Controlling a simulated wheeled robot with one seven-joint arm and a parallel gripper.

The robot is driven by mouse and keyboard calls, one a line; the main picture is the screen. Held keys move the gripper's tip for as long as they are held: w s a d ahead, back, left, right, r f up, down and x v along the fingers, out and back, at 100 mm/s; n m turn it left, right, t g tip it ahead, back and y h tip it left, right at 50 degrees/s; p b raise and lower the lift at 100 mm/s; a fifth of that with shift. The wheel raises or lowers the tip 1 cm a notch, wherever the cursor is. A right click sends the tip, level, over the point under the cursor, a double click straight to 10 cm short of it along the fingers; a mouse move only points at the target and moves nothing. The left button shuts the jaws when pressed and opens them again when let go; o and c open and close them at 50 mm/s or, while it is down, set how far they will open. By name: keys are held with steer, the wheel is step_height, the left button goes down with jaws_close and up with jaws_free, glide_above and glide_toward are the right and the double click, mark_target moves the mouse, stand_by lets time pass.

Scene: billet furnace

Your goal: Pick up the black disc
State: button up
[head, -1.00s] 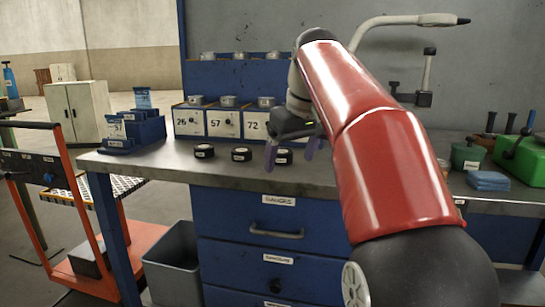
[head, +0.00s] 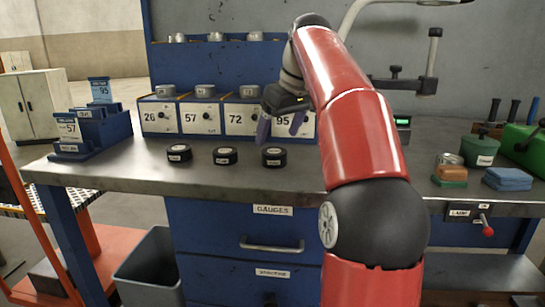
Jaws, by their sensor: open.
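Three black discs with small white labels stand in a row on the grey bench top: a left disc (head: 179,153), a middle disc (head: 225,156) and a right disc (head: 274,157). The labels are too small to read. I cannot tell which one the task means. My gripper (head: 281,128) is open and empty, with its purple fingers pointing down. In the picture it shows just above the right disc, apart from it.
Numbered drawers (head: 205,118) with metal pieces on top stand behind the discs. A blue holder with cards (head: 100,128) is at the left. A green box (head: 521,145) and blue cloths (head: 507,179) lie at the right.

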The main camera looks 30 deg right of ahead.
mark_target(275, 151)
steer(key=x, duration=0.3)
steer(key=b+x, duration=0.1)
steer(key=x, duration=0.1)
steer(key=shift+s+d+f, duration=0.1)
steer(key=shift+d+f, duration=0.05)
steer(key=shift+d, duration=0.15)
steer(key=shift+c, duration=0.3)
